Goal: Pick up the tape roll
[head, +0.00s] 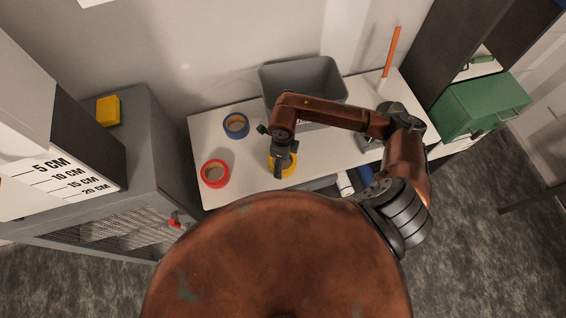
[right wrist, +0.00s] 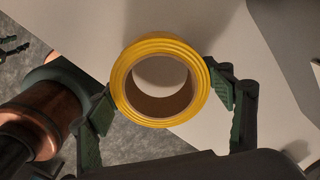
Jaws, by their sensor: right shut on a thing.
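A yellow tape roll (head: 293,167) is at the middle front of the white table in the head view, partly covered by my right gripper (head: 279,170). In the right wrist view the yellow tape roll (right wrist: 163,41) sits between the two fingers of my right gripper (right wrist: 162,98). The finger pads press on its outer rim from both sides, and the open hole faces the camera. I cannot tell how far it is above the table. A red tape roll (head: 204,177) and a blue tape roll (head: 228,133) lie on the table to the left. My left gripper is not in view.
A grey bin (head: 277,77) stands at the back of the white table (head: 237,166). An orange stick (head: 391,52) stands behind on the right. A green box (head: 470,107) is at the far right. A grey cabinet (head: 142,178) stands left of the table.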

